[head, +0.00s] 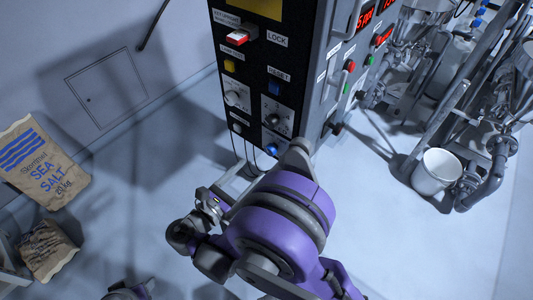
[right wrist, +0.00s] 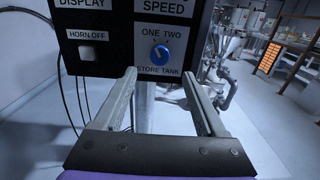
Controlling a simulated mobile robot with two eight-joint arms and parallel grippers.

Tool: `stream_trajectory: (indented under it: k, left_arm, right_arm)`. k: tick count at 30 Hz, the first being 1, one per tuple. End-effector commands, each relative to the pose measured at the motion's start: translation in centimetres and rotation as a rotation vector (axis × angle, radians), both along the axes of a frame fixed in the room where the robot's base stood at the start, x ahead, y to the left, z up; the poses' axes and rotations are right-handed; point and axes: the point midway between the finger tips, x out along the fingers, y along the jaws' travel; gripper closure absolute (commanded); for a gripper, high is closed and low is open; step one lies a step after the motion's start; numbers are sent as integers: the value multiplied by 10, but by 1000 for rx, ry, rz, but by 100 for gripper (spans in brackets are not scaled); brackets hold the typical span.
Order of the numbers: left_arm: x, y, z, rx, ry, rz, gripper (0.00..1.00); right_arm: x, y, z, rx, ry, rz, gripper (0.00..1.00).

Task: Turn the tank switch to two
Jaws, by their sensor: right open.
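The tank switch (right wrist: 160,53) is a small round blue knob with a white mark, under the words ONE and TWO and above the label STORE TANK. Its mark points roughly upward; I cannot tell exactly which word it is set to. In the head view the tank switch (head: 271,150) is at the bottom of the black panel. My right gripper (right wrist: 160,76) is open and empty, its two grey fingers spread below the knob and apart from it. In the head view my purple arm hides part of the area below the panel.
The panel (head: 252,85) also bears a red-topped lock switch (head: 238,37), a yellow button (head: 230,65) and dials. A horn-off button (right wrist: 87,53) sits left of the knob. A white bucket (head: 437,171) and pipework stand right; salt sacks (head: 42,163) lie left.

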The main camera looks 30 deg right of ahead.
Motion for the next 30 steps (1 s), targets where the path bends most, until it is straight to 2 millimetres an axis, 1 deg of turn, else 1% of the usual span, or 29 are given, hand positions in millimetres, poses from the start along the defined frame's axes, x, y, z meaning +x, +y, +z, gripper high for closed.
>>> stream_trajectory:
  k: [1,6,12,18,25,26,30]
  left_arm:
    - [1,0,3,0,-1,0,50]
    - [2,0,8,0,-3,0,50]
    - [3,0,13,0,-5,0,50]
    - [3,0,14,0,-6,0,50]
    - [3,0,14,0,-6,0,50]
    - [3,0,14,0,-6,0,50]
    - [3,0,14,0,-6,0,50]
  right_arm:
    - [4,-11,2,-1,0,-5,27]
    - [17,-42,2,0,-1,-6,27]
    - [28,-68,1,2,-1,-2,27]
    - [32,-77,1,3,-1,0,27]
    - [32,-78,0,4,-1,1,27]
    - [32,-78,0,4,-1,1,30]
    - [32,-78,0,4,-1,1,55]
